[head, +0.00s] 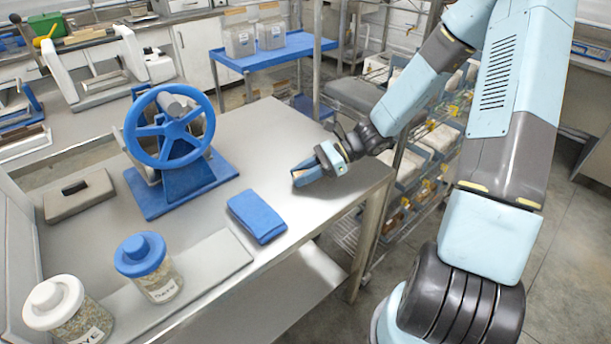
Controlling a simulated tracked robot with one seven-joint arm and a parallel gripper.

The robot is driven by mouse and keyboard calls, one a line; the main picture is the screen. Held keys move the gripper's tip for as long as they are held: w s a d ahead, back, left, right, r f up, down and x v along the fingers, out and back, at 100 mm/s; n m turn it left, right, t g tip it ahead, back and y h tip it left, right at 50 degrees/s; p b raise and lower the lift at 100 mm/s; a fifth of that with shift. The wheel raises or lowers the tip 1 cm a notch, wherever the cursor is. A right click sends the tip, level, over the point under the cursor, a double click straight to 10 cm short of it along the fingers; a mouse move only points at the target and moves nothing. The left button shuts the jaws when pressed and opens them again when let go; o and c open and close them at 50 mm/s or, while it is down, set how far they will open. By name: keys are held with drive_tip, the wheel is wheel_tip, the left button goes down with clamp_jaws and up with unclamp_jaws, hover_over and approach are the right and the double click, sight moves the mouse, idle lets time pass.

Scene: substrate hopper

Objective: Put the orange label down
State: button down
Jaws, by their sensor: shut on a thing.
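My gripper (308,171) is low over the right part of the grey metal bench (262,132), near its right edge. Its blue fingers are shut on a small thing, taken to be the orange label. Only a thin tan-orange sliver shows at the fingers; the rest is hidden by them. I cannot tell whether the held thing touches the bench top. A folded blue cloth (257,216) lies on the bench, to the lower left of my gripper and apart from it.
A blue handwheel (169,128) on a blue base stands left of my gripper. Two jars, one blue-lidded (148,268) and one white-lidded (66,308), stand at the front left. A grey block (79,195) lies far left. The bench between handwheel and gripper is clear.

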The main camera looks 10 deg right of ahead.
drive_tip(key=shift+s+a+f, duration=0.1)
drive_tip(key=shift+a+f, duration=0.05)
drive_tip(key=shift+f, duration=0.3)
drive_tip(key=c, duration=0.9)
unclamp_jaws()
drive_tip(key=v, duration=0.7)
drive_tip(key=shift+d+r, duration=0.15)
drive_tip(key=shift+d, duration=0.05)
drive_tip(key=shift+s+r+n+h, duration=0.2)
drive_tip(key=shift+r+n+h, duration=0.15)
drive_tip(key=shift+n+h, duration=0.15)
drive_tip(key=s+d+r+n+t+h, duration=0.2)
drive_tip(key=s+d+r+n+h, duration=0.1)
drive_tip(key=r, duration=0.5)
drive_tip(key=s+d+r+n+t+h, duration=0.3)
drive_tip(key=s+d+r+n+h, duration=0.1)
drive_tip(key=s+r+n, duration=0.3)
drive_tip(key=s+d+r+n+t+h, duration=0.3)
drive_tip(key=s+r+n+h, duration=0.2)
drive_tip(key=s+r, duration=0.3)
drive_tip(key=shift+d+r, duration=0.15)
drive_tip(key=shift+r, duration=0.4)
drive_tip(key=shift+d+r, duration=0.15)
drive_tip(key=shift+r, duration=0.35)
